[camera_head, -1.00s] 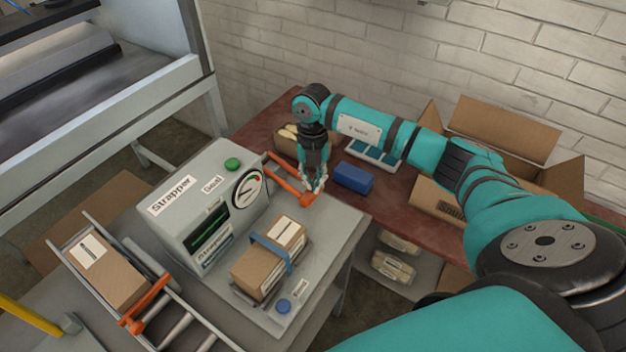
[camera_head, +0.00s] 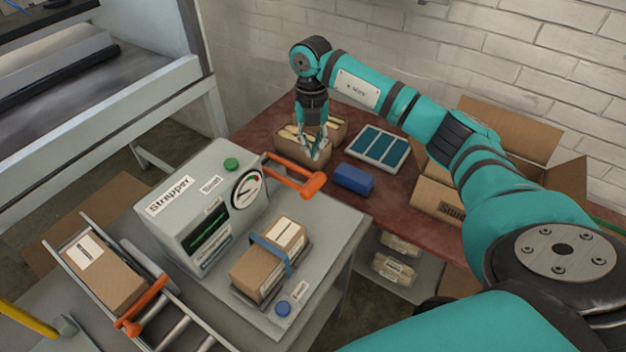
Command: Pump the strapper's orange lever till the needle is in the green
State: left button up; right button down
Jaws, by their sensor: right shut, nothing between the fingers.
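The grey strapper (camera_head: 200,220) stands on its table at the centre left. Its orange lever (camera_head: 295,178) sticks out to the right from the machine's side, ending in a thick orange grip. The round white gauge (camera_head: 247,189) with a dark needle is on the front; the needle is too small to read surely against the coloured bands. My right gripper (camera_head: 316,154) points down, shut and empty, above and behind the lever's grip in the picture, apart from it. My left gripper is not in view.
A strapped carton (camera_head: 268,262) sits on the strapper's table, with a blue button (camera_head: 282,308) beside it. Another carton (camera_head: 105,274) lies on the rollers.

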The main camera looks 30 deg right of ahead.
aim_at(313, 179)
jog(key=r, duration=0.5)
jog(key=shift+w+d, duration=0.15)
jog(key=shift+w, duration=0.1)
dwell(1.2)
jog(key=s+p, duration=0.1)
jog(key=p, duration=0.3)
jog(key=s+a+f+p, duration=0.1)
jog(key=p, duration=0.3)
jog(key=s+a+p, duration=0.1)
jog(key=p, duration=0.3)
jog(key=shift+f+p, duration=0.3)
jog(key=shift+f, duration=0.05)
jog(key=shift+f, duration=0.15)
jog(key=shift+s+a+f+b, duration=0.1)
jog(key=shift+s+f+b, duration=0.05)
jog(key=shift+f+b, duration=1.3)
jog(key=shift+s+f+b, duration=0.15)
jog(key=shift+f+b, duration=0.7)
jog(key=shift+f, duration=1.05)
